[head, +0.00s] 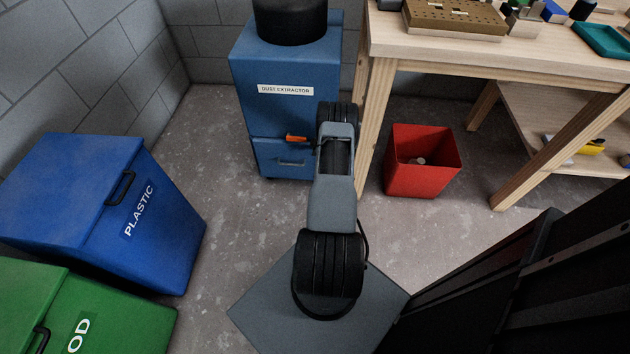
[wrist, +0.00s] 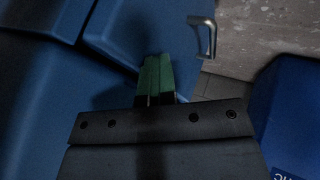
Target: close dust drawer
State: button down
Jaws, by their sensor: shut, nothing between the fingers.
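The dust extractor (head: 270,112) is a blue cabinet with a white label, standing at the back centre in the head view. Its dust drawer (head: 267,157) is the blue lower front with a grey bar handle (head: 291,162); I cannot tell how far it stands out. In the wrist view the handle (wrist: 207,37) is to the right of and above my fingers. My gripper (wrist: 157,70) has green fingertips shut together with nothing between them, over blue surfaces. Whether they touch cannot be told. In the head view my arm hides the gripper and part of the drawer's right side.
A small orange piece (head: 296,138) shows at the drawer's top edge. A blue PLASTIC bin (head: 150,245) stands to the left, with a green bin (head: 125,315) in front. A red bin (head: 405,180) and a wooden workbench (head: 400,53) are to the right. Floor left of my arm is clear.

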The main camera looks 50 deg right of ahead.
jog(key=s+a+r+p, duration=0.3)
jog(key=s+a+r, duration=0.1)
jog(key=s+r, duration=0.4)
jog(key=shift+s+a, duration=0.15)
jog(key=shift+a, duration=0.2)
